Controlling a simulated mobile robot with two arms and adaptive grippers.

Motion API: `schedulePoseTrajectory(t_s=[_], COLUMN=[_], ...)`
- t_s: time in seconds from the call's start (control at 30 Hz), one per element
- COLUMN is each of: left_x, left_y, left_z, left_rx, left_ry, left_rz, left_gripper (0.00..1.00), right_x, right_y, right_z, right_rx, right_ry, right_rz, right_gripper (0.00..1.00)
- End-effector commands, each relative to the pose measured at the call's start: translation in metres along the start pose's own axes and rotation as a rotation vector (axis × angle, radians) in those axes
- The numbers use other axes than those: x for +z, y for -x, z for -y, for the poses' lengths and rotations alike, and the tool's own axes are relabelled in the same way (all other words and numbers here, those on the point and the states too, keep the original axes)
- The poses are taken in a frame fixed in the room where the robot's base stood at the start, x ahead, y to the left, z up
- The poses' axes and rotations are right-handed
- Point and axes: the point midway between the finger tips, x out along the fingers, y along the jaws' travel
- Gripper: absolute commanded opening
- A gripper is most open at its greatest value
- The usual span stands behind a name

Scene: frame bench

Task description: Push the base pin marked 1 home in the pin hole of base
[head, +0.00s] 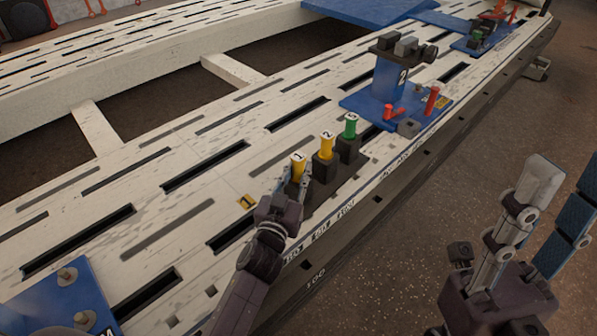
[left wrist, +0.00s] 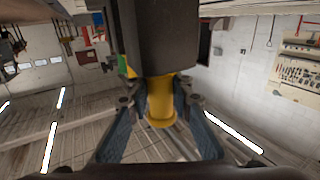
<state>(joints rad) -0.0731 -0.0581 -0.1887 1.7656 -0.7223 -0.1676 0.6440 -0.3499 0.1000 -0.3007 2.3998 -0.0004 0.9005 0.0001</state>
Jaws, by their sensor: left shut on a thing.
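The yellow pin marked 1 (head: 298,161) stands upright at the near end of a row of pins in black blocks on the bench. My left gripper (head: 295,182) is shut around it from the near side. In the left wrist view the yellow pin (left wrist: 161,104) sits between both fingers, with its far end against or in a black block (left wrist: 155,40). How deep it sits there is hidden. A blue base marked 2 (head: 388,85) stands farther along the bench; I cannot make out its pin hole. My right gripper (head: 562,195) is open and empty at lower right.
A yellow pin marked 2 (head: 326,146) and a green pin marked 3 (head: 350,127) stand close behind pin 1. Another blue plate (head: 55,306) lies at lower left. The slotted white bench top (head: 150,175) is mostly clear.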

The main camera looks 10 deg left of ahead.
Motion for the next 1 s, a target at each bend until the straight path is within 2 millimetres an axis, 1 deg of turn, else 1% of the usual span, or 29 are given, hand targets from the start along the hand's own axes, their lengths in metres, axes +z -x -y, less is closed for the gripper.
schedulePoseTrajectory(t_s=[0.03,0.07,0.43,0.57,0.67,0.77,0.93,1.0], left_x=[0.0,0.0,-0.002,-0.006,-0.012,-0.02,-0.035,-0.039], left_y=[0.0,0.0,0.0,0.0,0.0,0.0,0.0,0.0], left_z=[0.0,0.0,0.0,0.0,0.0,0.0,0.0,0.0], left_rx=[0.0,0.0,0.001,0.001,0.001,0.001,0.001,0.0], left_ry=[0.0,0.0,0.001,0.0,0.001,0.001,0.0,0.0], left_rz=[0.0,0.0,-0.003,-0.004,-0.004,-0.005,-0.004,-0.004], left_gripper=[0.03,0.0,0.0,0.0,0.0,0.0,0.0,0.0], right_x=[0.0,0.0,0.001,0.006,0.016,0.03,0.06,0.074], right_y=[0.0,0.0,-0.001,-0.003,-0.005,-0.007,-0.007,-0.003], right_z=[0.0,0.0,-0.001,-0.001,-0.002,-0.003,-0.005,-0.007], right_rx=[0.0,0.0,0.001,0.001,0.001,0.002,0.005,0.006], right_ry=[0.0,0.0,0.002,0.003,0.006,0.01,0.018,0.021], right_rz=[0.0,0.0,0.003,0.029,0.072,0.136,0.275,0.335], right_gripper=[0.36,0.36,0.36,0.36,0.36,0.36,0.36,0.36])
